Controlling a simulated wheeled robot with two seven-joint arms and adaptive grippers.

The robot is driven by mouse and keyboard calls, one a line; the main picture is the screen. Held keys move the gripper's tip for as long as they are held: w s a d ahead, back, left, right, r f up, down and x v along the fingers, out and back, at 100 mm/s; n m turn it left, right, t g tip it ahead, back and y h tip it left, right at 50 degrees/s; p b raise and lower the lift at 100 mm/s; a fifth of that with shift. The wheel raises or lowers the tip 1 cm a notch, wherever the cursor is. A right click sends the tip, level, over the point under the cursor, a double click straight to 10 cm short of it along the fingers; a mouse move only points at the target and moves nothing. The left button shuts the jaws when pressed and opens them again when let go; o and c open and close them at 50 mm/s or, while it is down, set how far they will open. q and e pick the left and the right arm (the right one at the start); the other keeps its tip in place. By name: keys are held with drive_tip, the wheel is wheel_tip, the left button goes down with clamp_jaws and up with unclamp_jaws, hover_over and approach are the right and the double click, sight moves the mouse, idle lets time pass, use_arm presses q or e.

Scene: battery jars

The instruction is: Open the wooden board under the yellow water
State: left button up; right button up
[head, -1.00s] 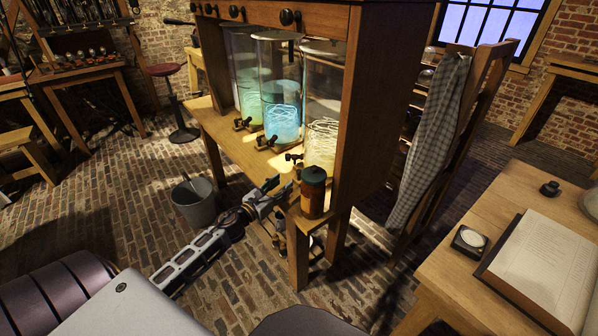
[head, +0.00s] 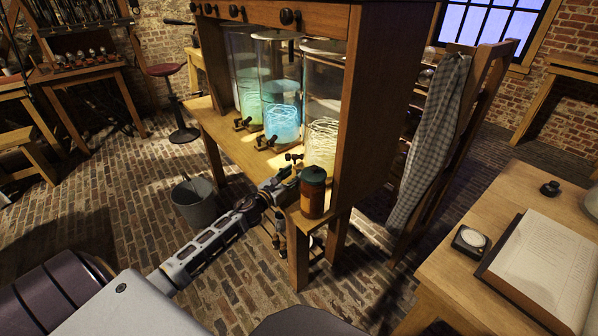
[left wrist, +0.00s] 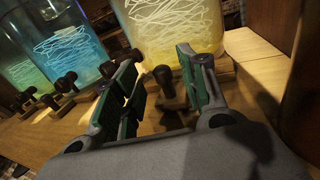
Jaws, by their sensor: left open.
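The jar of yellow water (head: 322,140) is the right-hand one of three glass jars in the wooden cabinet. It also fills the top middle of the left wrist view (left wrist: 170,35). Its dark tap (left wrist: 164,78) sticks out low at the front, over the wooden shelf. A small piece of wood (left wrist: 227,72) shows at the jar's foot. My left gripper (head: 284,178) is at the shelf's front edge, beside the tap. In the left wrist view its green-padded fingers are open, with the tap handle between them, not clamped. My right gripper is not in view.
A brown bottle with a dark green lid (head: 312,193) stands on the shelf corner, close right of my left gripper. Blue (head: 282,120) and green (head: 248,100) jars with taps stand to the left. The cabinet's side panel (head: 375,110) closes the right. A bucket (head: 193,200) stands on the floor.

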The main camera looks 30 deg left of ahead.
sight(299, 170)
use_arm(q)
drive_tip(key=shift+w+d, duration=0.15)
drive_tip(key=shift+w, duration=0.75)
drive_tip(key=shift+w+d, duration=0.1)
drive_tip(key=shift+w, duration=0.8)
clamp_jaws()
